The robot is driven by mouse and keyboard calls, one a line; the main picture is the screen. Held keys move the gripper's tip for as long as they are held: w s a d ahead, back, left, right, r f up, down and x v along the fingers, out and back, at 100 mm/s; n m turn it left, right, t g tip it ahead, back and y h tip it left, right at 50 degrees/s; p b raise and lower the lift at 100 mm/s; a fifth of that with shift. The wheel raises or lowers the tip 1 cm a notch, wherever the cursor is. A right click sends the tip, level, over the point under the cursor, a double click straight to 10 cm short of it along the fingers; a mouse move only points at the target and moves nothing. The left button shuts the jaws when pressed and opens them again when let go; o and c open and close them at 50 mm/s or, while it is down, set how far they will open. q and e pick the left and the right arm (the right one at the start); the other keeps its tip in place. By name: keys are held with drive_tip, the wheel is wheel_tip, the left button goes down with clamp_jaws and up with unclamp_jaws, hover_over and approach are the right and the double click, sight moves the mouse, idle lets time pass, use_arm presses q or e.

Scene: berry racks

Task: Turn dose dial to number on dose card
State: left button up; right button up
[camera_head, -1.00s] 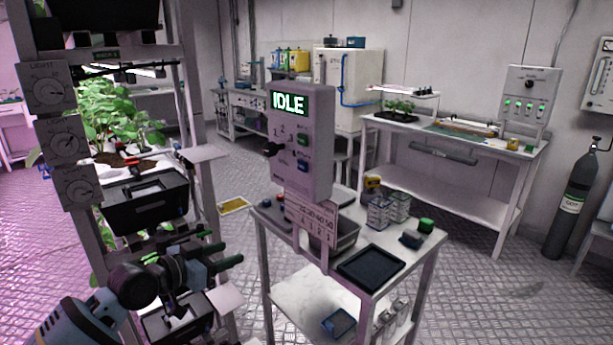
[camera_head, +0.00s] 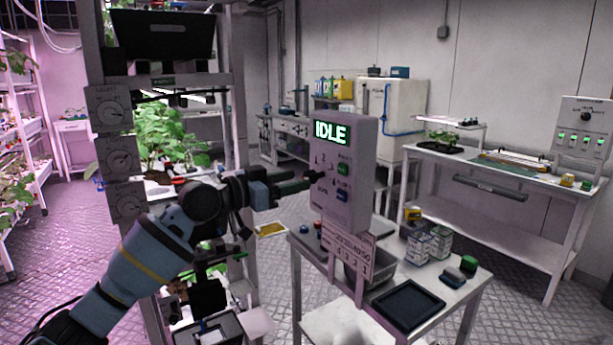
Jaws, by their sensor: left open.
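A grey dosing box (camera_head: 348,205) stands on a post at the cart, its lit green screen (camera_head: 331,132) reading IDLE. The dose dial is at the left of the face, mostly hidden by my left gripper (camera_head: 312,183), whose dark fingers reach in from the left. The jaws are open; whether they touch the dial I cannot tell. A pale card (camera_head: 348,246) with rows of printed numbers hangs below the box; its small print is hard to read. My right gripper is out of view.
The white cart (camera_head: 450,295) holds a black tray (camera_head: 409,304), a grey bin, small boxes (camera_head: 429,242) and a green-topped item (camera_head: 468,263). A plant rack with dials (camera_head: 118,158) stands close at the left. The floor right of the cart is clear.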

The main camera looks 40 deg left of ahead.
sight(306, 178)
use_arm(q)
drive_tip(key=shift+p+x, duration=0.3)
drive_tip(key=shift+x, duration=1.95)
drive_tip(key=c, duration=1)
drive_tip(key=shift+o, duration=0.2)
